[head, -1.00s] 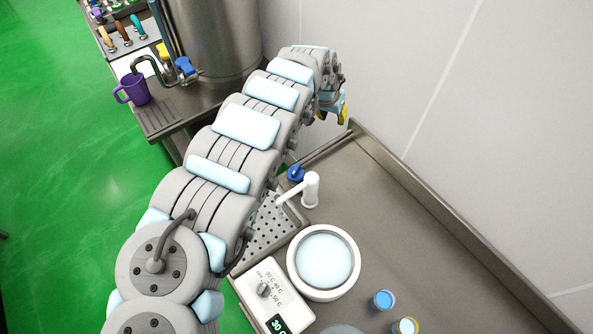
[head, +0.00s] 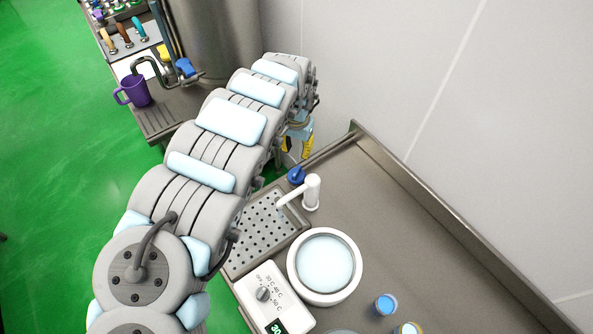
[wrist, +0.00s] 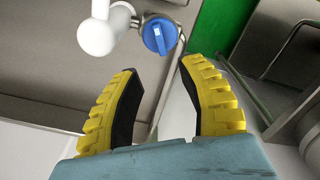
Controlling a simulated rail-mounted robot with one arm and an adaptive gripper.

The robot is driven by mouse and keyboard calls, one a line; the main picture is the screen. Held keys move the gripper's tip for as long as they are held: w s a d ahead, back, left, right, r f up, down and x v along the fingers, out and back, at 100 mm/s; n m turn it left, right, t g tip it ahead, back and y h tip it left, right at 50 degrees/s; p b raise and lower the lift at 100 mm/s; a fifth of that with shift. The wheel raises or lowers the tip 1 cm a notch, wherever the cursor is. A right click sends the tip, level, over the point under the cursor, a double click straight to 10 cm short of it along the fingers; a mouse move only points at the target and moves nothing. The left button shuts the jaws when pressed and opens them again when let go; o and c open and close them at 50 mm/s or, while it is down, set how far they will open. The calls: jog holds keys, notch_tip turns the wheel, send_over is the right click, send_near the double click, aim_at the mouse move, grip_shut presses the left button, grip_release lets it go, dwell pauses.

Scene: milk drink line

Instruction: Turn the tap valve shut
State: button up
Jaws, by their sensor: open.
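The tap is a white spout (head: 311,190) with a blue round valve knob (head: 296,175) beside it, at the back edge of the steel counter. In the wrist view the blue valve (wrist: 160,35) shows at the top, with a raised ridge on its face. The white tap body (wrist: 97,36) is to its left. My gripper (head: 300,147) is just behind the counter's back edge in the head view. In the wrist view my gripper (wrist: 157,75) is open and empty, with yellow ribbed fingers. The valve lies ahead of the fingertips, apart from them.
A perforated drip tray (head: 262,232) lies under the spout. A white round heated pot (head: 324,264) and a control box (head: 272,302) stand in front. A blue-topped cup (head: 386,304) is at the right. A purple mug (head: 133,91) stands on the far counter. The counter's right side is clear.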

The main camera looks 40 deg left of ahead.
aim_at(296, 171)
notch_tip(296, 171, down, 9)
jog(key=shift+f, duration=0.1)
jog(key=shift+w+d+f, duration=0.1)
jog(key=shift+f, duration=1.15)
grip_shut()
